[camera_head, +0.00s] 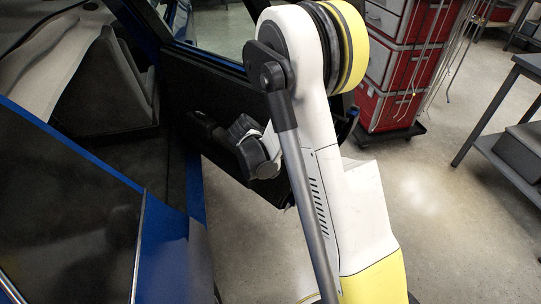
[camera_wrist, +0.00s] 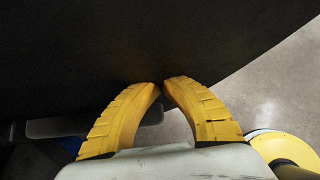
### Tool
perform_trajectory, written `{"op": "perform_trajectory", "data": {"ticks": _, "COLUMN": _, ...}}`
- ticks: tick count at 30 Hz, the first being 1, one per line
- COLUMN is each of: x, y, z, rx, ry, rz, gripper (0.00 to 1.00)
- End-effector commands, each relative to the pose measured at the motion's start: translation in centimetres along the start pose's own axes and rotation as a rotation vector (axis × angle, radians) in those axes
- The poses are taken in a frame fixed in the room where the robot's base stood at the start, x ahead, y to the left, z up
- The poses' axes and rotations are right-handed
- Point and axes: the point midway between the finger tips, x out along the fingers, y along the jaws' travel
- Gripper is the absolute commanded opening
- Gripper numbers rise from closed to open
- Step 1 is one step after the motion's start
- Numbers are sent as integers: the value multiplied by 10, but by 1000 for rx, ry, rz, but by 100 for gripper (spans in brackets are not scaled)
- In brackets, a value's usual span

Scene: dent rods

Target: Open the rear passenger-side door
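The blue car's door (camera_head: 215,95) stands open in the head view, its black inner panel facing me and its window frame above. Part of it is hidden behind my arm. The same dark panel (camera_wrist: 150,40) fills most of the wrist view. My gripper (camera_wrist: 162,85) shows there with its two yellow fingers curved together, tips almost meeting, with nothing seen between them. The tips are close to the panel; I cannot tell whether they touch it. In the head view my wrist is in front of the inner panel, and the fingers are hidden.
The car's seat (camera_head: 104,85) shows through the door opening at the left. A dark panel with blue edging (camera_head: 65,215) is nearer, at lower left. A red and grey drawer cabinet (camera_head: 390,65) with hanging cables stands behind; a metal table (camera_head: 510,130) is at right. Floor between is clear.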

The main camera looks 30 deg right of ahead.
Motion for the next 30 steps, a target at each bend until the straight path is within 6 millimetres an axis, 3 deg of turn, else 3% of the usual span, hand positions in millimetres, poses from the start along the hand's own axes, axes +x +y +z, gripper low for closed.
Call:
{"op": "perform_trajectory", "data": {"ticks": 6, "x": 46, "y": -9, "z": 49, "rx": -28, "ry": -8, "rz": 31, "gripper": 0}}
{"op": "perform_trajectory", "data": {"ticks": 13, "x": 88, "y": -14, "z": 92, "rx": -31, "ry": -10, "rz": 34, "gripper": 0}}
{"op": "perform_trajectory", "data": {"ticks": 19, "x": 100, "y": -16, "z": 105, "rx": -33, "ry": -9, "rz": 35, "gripper": 0}}
{"op": "perform_trajectory", "data": {"ticks": 30, "x": 100, "y": -16, "z": 104, "rx": -34, "ry": -9, "rz": 36, "gripper": 0}}
